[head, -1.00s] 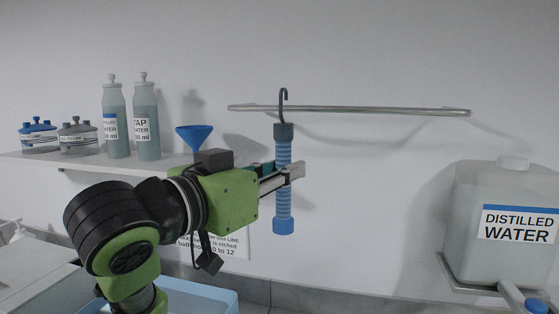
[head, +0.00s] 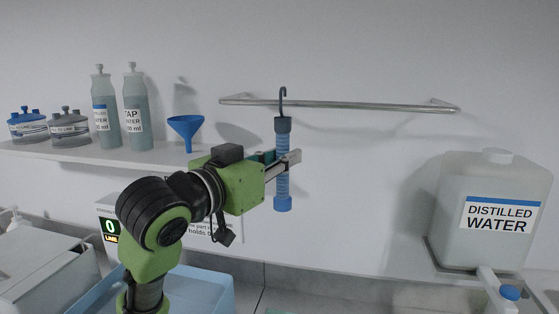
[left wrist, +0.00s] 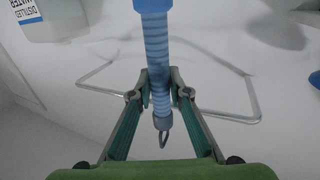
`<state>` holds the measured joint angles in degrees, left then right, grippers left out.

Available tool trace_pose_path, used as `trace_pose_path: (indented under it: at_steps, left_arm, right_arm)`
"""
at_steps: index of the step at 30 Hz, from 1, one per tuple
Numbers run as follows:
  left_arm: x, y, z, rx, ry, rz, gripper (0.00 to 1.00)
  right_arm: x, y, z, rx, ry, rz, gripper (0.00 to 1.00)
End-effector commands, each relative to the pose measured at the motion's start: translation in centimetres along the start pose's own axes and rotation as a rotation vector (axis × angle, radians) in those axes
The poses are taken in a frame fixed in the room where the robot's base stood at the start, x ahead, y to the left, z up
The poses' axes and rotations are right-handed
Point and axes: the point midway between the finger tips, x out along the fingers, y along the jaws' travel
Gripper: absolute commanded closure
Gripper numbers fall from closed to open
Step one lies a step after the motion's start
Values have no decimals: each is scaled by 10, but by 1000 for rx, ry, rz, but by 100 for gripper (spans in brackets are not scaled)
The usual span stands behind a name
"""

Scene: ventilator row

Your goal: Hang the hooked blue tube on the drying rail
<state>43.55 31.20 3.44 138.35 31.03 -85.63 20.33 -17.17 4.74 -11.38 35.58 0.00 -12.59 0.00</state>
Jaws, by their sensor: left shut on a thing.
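The blue ribbed tube (head: 283,186) hangs upright in my left gripper (head: 288,160), with its dark grey hook (head: 283,100) at the top. In the head view the hook overlaps the drying rail (head: 350,106), a metal bar on the wall; I cannot tell whether they touch. In the left wrist view, the left gripper (left wrist: 160,92) is shut around the tube (left wrist: 156,45), and the hook (left wrist: 163,138) points toward the bottom of the picture. The rail (left wrist: 225,117) shows there behind the tube and fingers. My right gripper is not in view.
A shelf (head: 80,153) at the left holds lidded jars, two bottles (head: 135,110) and a blue funnel (head: 186,127). A distilled water container (head: 490,230) stands at the right. A light blue basin (head: 205,290) is below my arm. The wall around the rail is free.

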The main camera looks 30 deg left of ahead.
Motion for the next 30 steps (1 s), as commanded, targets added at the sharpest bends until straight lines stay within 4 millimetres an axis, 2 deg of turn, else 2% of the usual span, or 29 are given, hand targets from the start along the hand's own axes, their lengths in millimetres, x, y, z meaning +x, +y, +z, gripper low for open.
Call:
trace_pose_path:
  at_steps: [24,30]
  left_arm:
    - [61,-24,0,1,0,2,100]
    - [60,-25,14,2,0,1,100]
  right_arm:
    - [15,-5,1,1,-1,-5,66]
    - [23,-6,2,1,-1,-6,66]
